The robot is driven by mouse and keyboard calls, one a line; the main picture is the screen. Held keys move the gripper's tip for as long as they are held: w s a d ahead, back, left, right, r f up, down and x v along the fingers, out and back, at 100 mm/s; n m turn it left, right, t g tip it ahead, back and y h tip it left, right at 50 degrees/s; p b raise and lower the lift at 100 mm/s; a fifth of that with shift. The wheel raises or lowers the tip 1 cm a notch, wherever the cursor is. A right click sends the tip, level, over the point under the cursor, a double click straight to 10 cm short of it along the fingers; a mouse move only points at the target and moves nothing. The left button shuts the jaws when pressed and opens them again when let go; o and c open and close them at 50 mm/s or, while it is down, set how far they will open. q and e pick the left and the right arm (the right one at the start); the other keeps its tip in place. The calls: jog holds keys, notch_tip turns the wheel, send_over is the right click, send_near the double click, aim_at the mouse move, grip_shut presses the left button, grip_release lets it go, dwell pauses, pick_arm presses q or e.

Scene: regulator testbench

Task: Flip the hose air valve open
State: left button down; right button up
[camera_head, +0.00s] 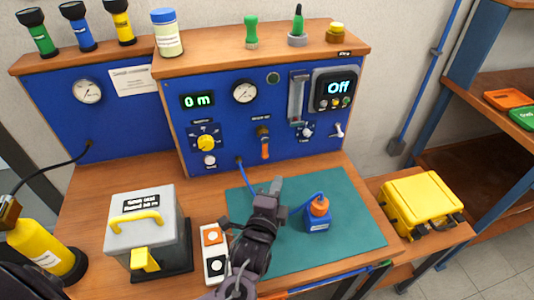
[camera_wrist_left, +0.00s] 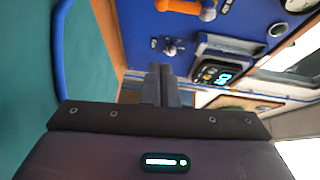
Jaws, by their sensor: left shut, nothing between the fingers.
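The valve with the orange lever (camera_head: 264,150) is on the lower middle of the blue panel (camera_head: 220,145). Its lever hangs down below a brass-coloured body, under a small label too small to read. The orange lever also shows at the top edge of the left wrist view (camera_wrist_left: 207,10), partly cut off. My left gripper (camera_head: 273,184) is shut and empty. It is over the green mat, below and in front of the valve, apart from it. Its closed fingers show in the left wrist view (camera_wrist_left: 160,75). My right gripper is not in view.
A blue hose (camera_head: 247,181) runs from the panel behind my gripper toward a blue bottle with orange cap (camera_head: 318,214) on the green mat (camera_head: 355,235). A switch box (camera_head: 214,250) and grey case (camera_head: 144,230) stand left. The mat's right side is clear.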

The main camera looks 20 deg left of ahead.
aim_at(265, 148)
pick_arm(q)
jog(key=w+a+p, duration=0.2)
jog(key=w+a, duration=0.2)
jog(key=w, duration=0.4)
jog(key=shift+w+r+m, duration=0.2)
jog(key=shift+r+m, duration=0.05)
jog(key=shift+m, duration=0.05)
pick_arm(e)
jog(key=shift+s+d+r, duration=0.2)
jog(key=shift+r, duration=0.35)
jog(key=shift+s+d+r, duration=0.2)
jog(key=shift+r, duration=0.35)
pick_arm(q)
jog(key=shift+a, duration=0.15)
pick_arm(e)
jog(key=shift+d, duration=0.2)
